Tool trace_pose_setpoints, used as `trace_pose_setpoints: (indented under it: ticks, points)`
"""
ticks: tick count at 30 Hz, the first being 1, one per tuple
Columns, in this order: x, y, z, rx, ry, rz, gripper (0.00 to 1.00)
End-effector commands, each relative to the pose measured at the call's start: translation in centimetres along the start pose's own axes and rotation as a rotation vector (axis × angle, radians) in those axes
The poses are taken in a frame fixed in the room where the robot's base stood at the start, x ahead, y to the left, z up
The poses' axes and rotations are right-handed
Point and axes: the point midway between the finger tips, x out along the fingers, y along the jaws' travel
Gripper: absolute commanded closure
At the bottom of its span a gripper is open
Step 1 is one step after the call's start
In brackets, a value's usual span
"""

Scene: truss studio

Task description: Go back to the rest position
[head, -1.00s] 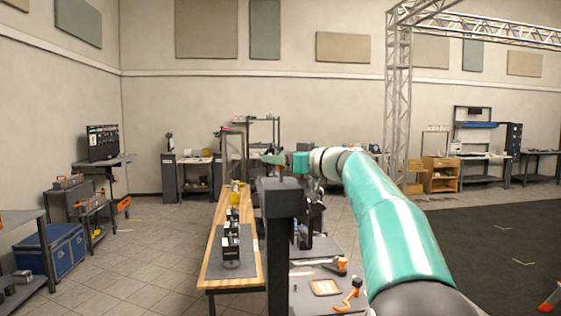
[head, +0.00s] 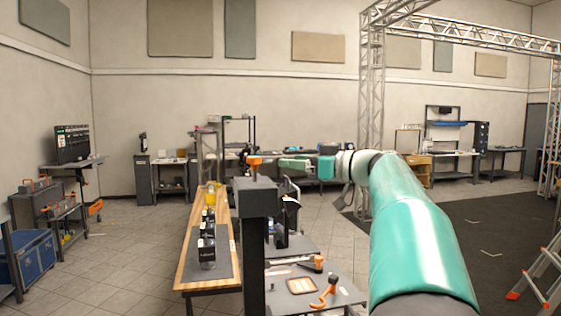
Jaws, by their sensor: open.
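My teal arm reaches from the lower right toward the middle of the head view. My gripper (head: 284,164) is at its far end, pointing left, level and small in the picture. The jaws are open and I see nothing held in them. A dark post (head: 255,195) stands left of the gripper, with an orange-topped piece (head: 254,161) on it. In the picture the gripper tips lie just right of this piece, with a gap between.
A wooden-topped bench (head: 190,262) with small dark boxes stands left of the post. A grey table (head: 345,293) with orange tools is at its right. A ladder (head: 540,275) and truss (head: 371,110) stand right. Tiled floor (head: 110,270) is open at left.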

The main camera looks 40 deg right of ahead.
Motion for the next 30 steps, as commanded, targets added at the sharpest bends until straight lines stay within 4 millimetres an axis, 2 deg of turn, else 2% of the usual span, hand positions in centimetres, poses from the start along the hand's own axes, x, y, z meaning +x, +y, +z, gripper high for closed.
trace_pose_setpoints:
  ticks: [5,30]
  points:
    - [-0.90,-0.04,-0.05,-0.001,0.000,0.000,0.45]
    - [-1.10,-0.01,-0.03,-0.001,0.000,0.000,0.45]
